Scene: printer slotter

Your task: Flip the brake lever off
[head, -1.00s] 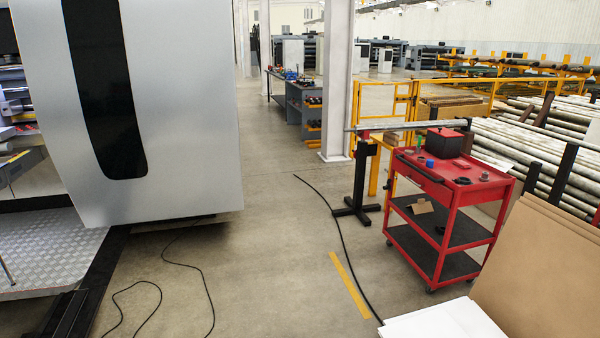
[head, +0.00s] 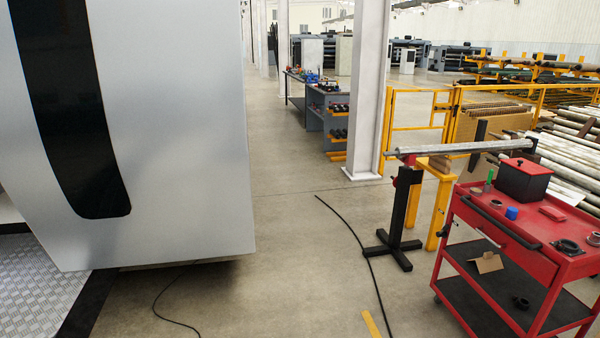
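No brake lever can be made out in the head view. A large grey machine housing (head: 190,130) with a dark curved window (head: 75,120) fills the left side. A black stand (head: 400,215) carries a long grey roller or bar (head: 470,147) at the right, and a small red part (head: 394,185) shows near the stand's top. I cannot tell what this red part is. Neither of my grippers is in view.
A red tool cart (head: 500,227) with small parts stands at the front right. Yellow railings (head: 440,92) and a white column (head: 367,90) stand behind. Black cables (head: 350,235) lie on the floor.

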